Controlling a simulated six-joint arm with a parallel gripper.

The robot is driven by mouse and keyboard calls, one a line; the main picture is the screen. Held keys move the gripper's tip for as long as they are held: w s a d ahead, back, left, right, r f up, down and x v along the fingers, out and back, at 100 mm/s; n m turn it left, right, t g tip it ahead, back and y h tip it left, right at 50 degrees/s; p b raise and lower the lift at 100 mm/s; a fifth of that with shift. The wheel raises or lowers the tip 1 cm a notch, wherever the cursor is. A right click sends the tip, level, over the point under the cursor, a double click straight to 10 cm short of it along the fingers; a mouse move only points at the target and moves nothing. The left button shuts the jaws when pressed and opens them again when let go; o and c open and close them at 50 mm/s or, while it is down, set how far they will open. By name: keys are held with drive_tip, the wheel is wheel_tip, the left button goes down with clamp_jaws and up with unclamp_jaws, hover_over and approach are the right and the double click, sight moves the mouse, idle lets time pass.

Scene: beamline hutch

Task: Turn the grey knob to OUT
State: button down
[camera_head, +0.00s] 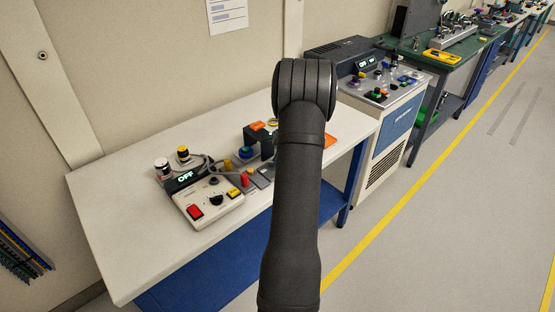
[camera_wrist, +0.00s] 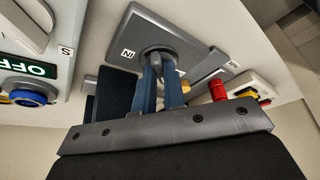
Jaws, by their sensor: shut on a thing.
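In the wrist view a grey knob (camera_wrist: 154,58) stands on a grey plate (camera_wrist: 185,45) with a rounded dark base. My gripper (camera_wrist: 163,75), with two blue fingers, is shut on the knob, one finger on each side. A small label (camera_wrist: 128,54) beside the knob seems to read IN, turned round. A second small label (camera_wrist: 233,66) on the right is too small to read surely. The fingers hide part of the knob, and I cannot tell where it points. In the head view my dark arm hides the gripper and the knob.
A white bench (camera_head: 125,195) carries a control box (camera_head: 212,205) and a green OFF display (camera_head: 185,176). In the wrist view a red post (camera_wrist: 217,91) stands close right of the fingers; a blue-ringed button (camera_wrist: 28,92) is at left. Floor is clear to the right.

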drive_tip(key=n, duration=0.1)
drive_tip(key=n+g, duration=0.1)
drive_tip(key=n, duration=0.3)
drive_tip(key=shift+w+g+h, duration=0.25)
drive_tip(key=shift+g+h, duration=0.15)
idle(0.3)
drive_tip(key=c, duration=1.5)
unclamp_jaws()
drive_tip(key=v, duration=1.7)
drive_tip(key=shift+w+r, duration=0.15)
drive_tip(key=x, duration=1.7)
